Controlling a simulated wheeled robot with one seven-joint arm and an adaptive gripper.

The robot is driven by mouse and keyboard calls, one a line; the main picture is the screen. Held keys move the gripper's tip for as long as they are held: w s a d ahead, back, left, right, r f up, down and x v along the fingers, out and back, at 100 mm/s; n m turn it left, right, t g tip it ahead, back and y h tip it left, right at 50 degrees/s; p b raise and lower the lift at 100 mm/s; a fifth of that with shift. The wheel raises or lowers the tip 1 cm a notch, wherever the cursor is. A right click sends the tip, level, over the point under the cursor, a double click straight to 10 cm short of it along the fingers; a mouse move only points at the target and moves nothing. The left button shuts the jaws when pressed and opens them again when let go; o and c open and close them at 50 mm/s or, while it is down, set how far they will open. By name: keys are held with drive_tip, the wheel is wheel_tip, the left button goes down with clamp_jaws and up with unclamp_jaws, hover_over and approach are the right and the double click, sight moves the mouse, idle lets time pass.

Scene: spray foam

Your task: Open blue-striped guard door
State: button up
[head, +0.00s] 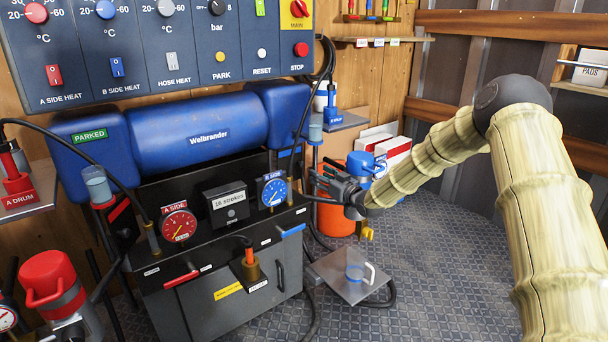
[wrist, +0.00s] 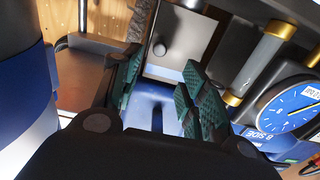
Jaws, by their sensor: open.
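A small black guard with a blue stripe (head: 290,152) is at the right end of the machine, behind the blue-faced gauge (head: 273,190). It is small, and I cannot tell how far its door stands open. My gripper (head: 326,176) is just right of the machine. In the wrist view, my gripper's green-padded fingers (wrist: 160,86) are apart with nothing held between them.
The clear tube (wrist: 262,62) and blue-faced gauge (wrist: 296,108) are close on the right in the wrist view. A red-striped guard (head: 119,211) is at the machine's left. An orange drum (head: 335,218) stands behind my gripper. The floor (head: 440,275) at right is clear.

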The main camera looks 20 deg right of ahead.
sight(303, 164)
drive_tip(key=b+x, duration=0.2)
drive_tip(key=x, duration=0.7)
drive_tip(key=shift+w+f+b, duration=0.1)
drive_tip(key=shift+w+b, duration=0.15)
drive_tip(key=shift+b, duration=0.15)
drive_tip(key=shift+w+a, duration=0.25)
drive_tip(key=shift+w, duration=0.35)
clamp_jaws()
